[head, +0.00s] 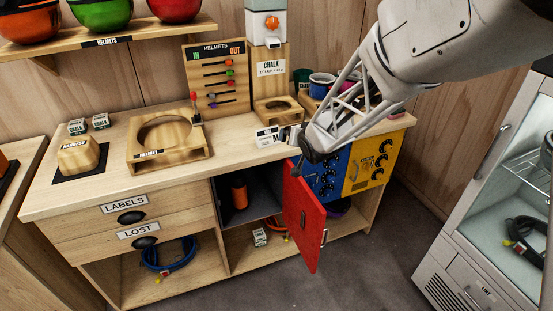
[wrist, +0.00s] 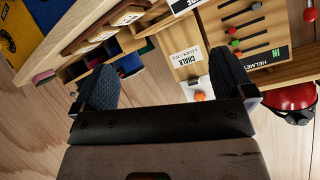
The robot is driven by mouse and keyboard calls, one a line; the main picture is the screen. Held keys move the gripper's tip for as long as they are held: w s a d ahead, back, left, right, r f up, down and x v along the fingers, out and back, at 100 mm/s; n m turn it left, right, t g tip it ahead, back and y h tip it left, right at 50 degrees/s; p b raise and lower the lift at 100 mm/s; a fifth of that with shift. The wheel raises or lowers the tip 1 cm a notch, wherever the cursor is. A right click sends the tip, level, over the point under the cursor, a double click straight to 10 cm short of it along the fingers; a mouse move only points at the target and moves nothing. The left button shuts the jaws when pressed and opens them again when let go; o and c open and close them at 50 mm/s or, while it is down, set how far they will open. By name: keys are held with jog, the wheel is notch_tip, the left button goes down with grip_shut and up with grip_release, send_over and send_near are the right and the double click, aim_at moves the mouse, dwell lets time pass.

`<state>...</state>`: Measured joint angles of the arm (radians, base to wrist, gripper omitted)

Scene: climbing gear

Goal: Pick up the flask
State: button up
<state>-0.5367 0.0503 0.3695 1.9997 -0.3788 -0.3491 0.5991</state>
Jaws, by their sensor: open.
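An orange bottle-shaped thing with a dark top, which looks like the flask (head: 239,192), stands upright in the dark open compartment (head: 262,205) under the counter, in the head view. A red door (head: 303,220) stands swung open at the compartment's right side. My gripper (head: 299,168) is above and right of the flask, by the door's top edge; I cannot tell whether it touches the door. In the wrist view my gripper (wrist: 165,82) is open with its fingers wide apart and nothing between them. The flask is not visible there.
The counter (head: 230,171) overhangs the compartment. On it are a wooden helmet stand (head: 170,160), a chalk dispenser (head: 273,85) and a small sign (head: 268,137). Blue and yellow panels (head: 362,168) are right of the door. A glass-fronted cabinet (head: 465,260) stands at the right.

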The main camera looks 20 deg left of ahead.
jog(key=s+a+f+g+y, duration=0.1)
jog(key=a+f, duration=0.3)
jog(key=f, duration=0.3)
jog(key=a+f+n+y, duration=0.1)
jog(key=a+f, duration=0.2)
jog(key=f, duration=0.3)
jog(key=s+a+f+g+y, duration=0.1)
jog(key=a+f, duration=0.3)
jog(key=f, duration=0.3)
jog(key=n+y, duration=0.5)
jog(key=n, duration=0.2)
send_near(242, 185)
jog(key=x, duration=0.5)
jog(key=shift+a+r, duration=0.1)
jog(key=shift+r, duration=0.2)
jog(key=shift+w+a+f+n+y, duration=0.15)
jog(key=shift+a+f+n+y, duration=0.1)
jog(key=shift+f+n+y, duration=0.2)
jog(key=shift+x, duration=1.3)
jog(key=shift+a, duration=0.1)
jog(key=shift+w+x, duration=0.2)
jog(key=shift+x, duration=2.35)
jog(key=shift+f, duration=0.15)
